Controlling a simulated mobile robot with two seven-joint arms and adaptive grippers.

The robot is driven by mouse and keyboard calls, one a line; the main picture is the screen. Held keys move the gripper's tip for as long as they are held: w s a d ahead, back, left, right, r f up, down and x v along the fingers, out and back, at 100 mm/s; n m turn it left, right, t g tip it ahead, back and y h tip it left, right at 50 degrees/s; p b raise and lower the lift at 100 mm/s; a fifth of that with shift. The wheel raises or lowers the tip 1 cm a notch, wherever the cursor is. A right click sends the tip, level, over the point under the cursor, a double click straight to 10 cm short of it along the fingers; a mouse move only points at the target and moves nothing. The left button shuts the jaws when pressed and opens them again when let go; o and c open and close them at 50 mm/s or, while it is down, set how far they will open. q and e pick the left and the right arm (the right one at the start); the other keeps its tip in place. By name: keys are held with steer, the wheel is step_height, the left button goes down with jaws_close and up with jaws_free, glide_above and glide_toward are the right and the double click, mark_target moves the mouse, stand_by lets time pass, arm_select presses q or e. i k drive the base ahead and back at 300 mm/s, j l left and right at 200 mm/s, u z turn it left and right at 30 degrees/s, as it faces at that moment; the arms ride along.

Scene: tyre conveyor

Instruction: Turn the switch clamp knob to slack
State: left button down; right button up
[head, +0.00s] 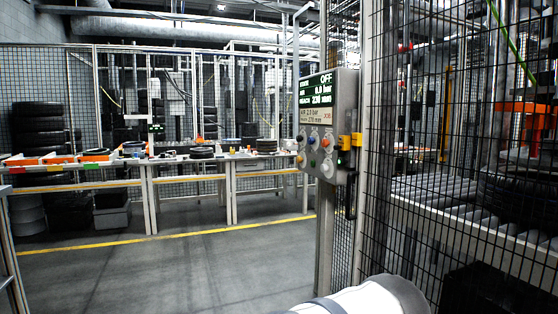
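A grey control box (346,95) is mounted on a post at the right of centre, seen at an angle. Its screen (317,91) reads OFF at the top, with 0.0 bar and a figure in mm below. Under a printed label, several small coloured buttons and knobs (325,142) sit on its face. A larger pale round knob (327,169) is at the lower right of the face. I cannot tell which control is the clamp knob or how it is turned. Neither gripper shows; only a white link of my arm is at the bottom edge.
Black mesh fencing (450,220) fills the right side, with a roller conveyor (440,192) behind it. Benches (190,160) with tyres and trays stand at the back left. Yellow floor tape (160,238) runs before them. The grey floor (200,275) in front is clear.

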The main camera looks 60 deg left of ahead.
mark_target(341, 162)
steer(key=u, duration=1.55)
